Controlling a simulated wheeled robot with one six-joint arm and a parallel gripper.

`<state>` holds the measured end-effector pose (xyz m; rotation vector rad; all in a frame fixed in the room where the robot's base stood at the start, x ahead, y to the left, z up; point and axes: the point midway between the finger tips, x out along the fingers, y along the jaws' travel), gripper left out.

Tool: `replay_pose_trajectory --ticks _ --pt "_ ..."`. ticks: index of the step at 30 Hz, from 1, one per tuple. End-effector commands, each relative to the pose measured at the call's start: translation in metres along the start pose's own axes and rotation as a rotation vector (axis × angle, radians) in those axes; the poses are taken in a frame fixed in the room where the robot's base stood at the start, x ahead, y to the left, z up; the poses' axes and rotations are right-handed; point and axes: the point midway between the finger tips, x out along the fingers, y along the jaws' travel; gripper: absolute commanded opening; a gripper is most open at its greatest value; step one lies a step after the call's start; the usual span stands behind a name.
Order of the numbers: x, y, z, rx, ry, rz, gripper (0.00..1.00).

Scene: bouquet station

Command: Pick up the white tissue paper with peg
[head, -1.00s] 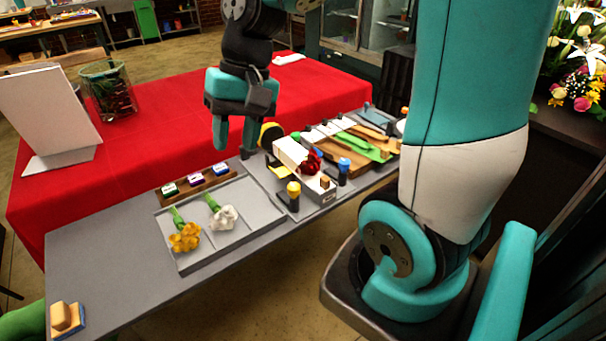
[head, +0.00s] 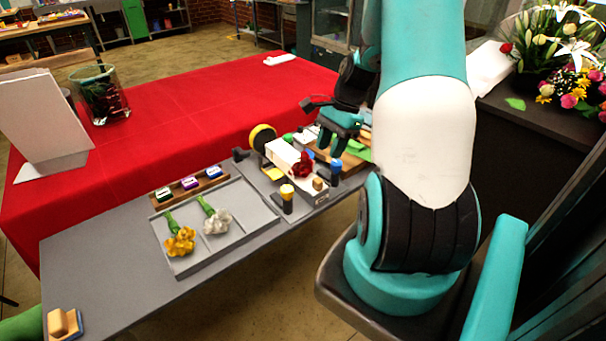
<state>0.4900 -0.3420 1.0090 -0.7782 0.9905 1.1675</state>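My gripper (head: 332,146) is above the sheet rack at the right end of the grey table, its teal fingers pointing down. The fingers look apart with nothing seen between them. A small piece of the white tissue paper (head: 309,134) shows just left of the fingers; the rest is hidden behind my gripper. Whether the fingers touch the paper cannot be told. A green sheet (head: 352,150) and brown sheets lie beside it, partly covered by my arm. The peg on the white paper is too small to make out.
A white box (head: 296,166) with a red flower (head: 304,165) stands just left of the gripper, near blue-topped (head: 336,165) and yellow-topped (head: 287,192) posts. A grey tray (head: 245,235) holds yellow and white flowers. A glass vase (head: 103,95) stands on the red cloth (head: 190,125).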

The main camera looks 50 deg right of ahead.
Motion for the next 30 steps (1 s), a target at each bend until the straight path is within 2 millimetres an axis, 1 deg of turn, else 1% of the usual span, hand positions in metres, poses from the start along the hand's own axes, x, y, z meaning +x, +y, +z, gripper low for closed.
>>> replay_pose_trajectory --ticks 1,3,6,11,19,22,28,29,30 --pt "0.010 0.001 0.002 -0.001 -0.004 0.005 0.38" --pt "0.021 0.000 0.001 -0.001 -0.002 0.004 0.38" --pt "0.032 0.000 0.001 -0.001 -0.001 0.002 0.38" --pt "0.041 0.001 0.001 -0.002 -0.001 0.002 0.38" --pt "0.080 0.004 -0.001 -0.002 -0.001 0.002 0.38" --pt "0.087 0.003 -0.001 -0.002 0.001 0.001 0.38" --pt "0.088 0.003 -0.002 -0.002 0.002 -0.001 0.38" --pt "0.088 0.003 -0.002 -0.002 0.002 -0.001 0.36" --pt "0.088 0.003 -0.002 -0.002 0.002 -0.001 0.27"
